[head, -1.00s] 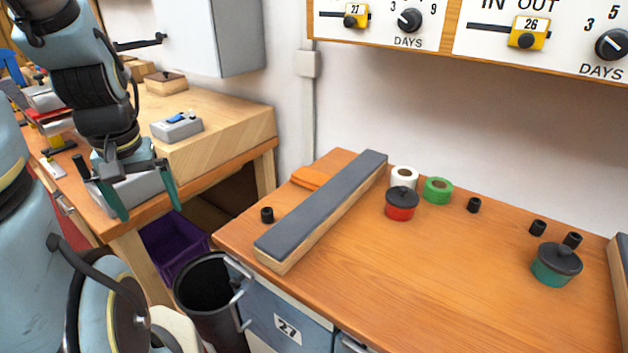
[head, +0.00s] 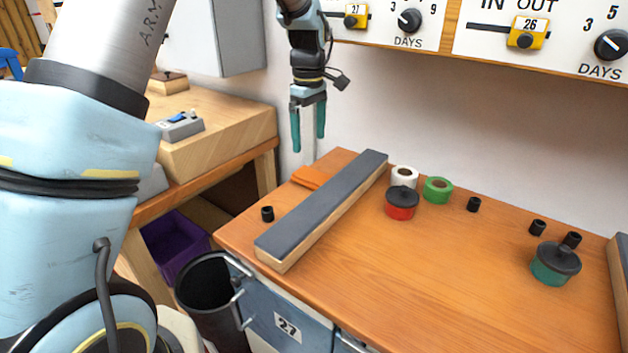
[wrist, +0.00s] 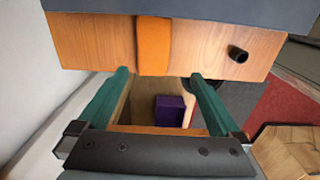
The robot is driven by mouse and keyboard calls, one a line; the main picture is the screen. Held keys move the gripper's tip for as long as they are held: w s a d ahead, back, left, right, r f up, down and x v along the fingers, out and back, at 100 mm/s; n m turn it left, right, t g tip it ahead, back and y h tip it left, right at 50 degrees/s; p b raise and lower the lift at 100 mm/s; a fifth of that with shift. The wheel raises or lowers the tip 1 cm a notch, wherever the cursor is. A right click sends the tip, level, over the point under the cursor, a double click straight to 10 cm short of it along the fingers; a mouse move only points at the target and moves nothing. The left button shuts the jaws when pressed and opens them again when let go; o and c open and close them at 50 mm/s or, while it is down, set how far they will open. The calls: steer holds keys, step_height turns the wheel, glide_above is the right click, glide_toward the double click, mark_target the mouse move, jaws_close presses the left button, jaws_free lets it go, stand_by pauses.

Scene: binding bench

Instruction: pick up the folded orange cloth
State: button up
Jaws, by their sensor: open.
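The folded orange cloth (head: 312,177) lies flat at the back left of the orange-brown bench, behind a long dark-topped wooden bar that hides part of it. In the wrist view the cloth (wrist: 154,45) runs as an orange strip down to the bench edge, ahead of my fingers. My gripper (head: 308,145) hangs above the cloth with its green fingers pointing down. It also shows in the wrist view (wrist: 163,82), where the fingers are wide apart with nothing between them. The gripper is clear of the cloth.
The long bar (head: 325,205) stands right of the cloth. A small black cylinder (head: 267,213) is near the left edge. A red pot (head: 401,203), white roll (head: 405,176) and green roll (head: 438,190) stand beyond the bar. A black bin (head: 205,285) is below; the bench middle is clear.

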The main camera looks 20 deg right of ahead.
steer(key=p, duration=0.1)
glide_above(313, 175)
steer(key=f, duration=0.5)
steer(key=shift+s, duration=0.4)
steer(key=shift+w+f+p, duration=0.15)
steer(key=shift+f+p, duration=0.6)
steer(key=shift+f, duration=0.7)
steer(key=shift+w+f+p, duration=0.1)
steer(key=shift+f+p, duration=0.65)
steer(key=shift+f, duration=0.7)
steer(key=shift+c, duration=0.2)
steer(key=c, duration=1.2)
steer(key=shift+w+r+b, duration=0.1)
steer(key=shift+b, duration=0.25)
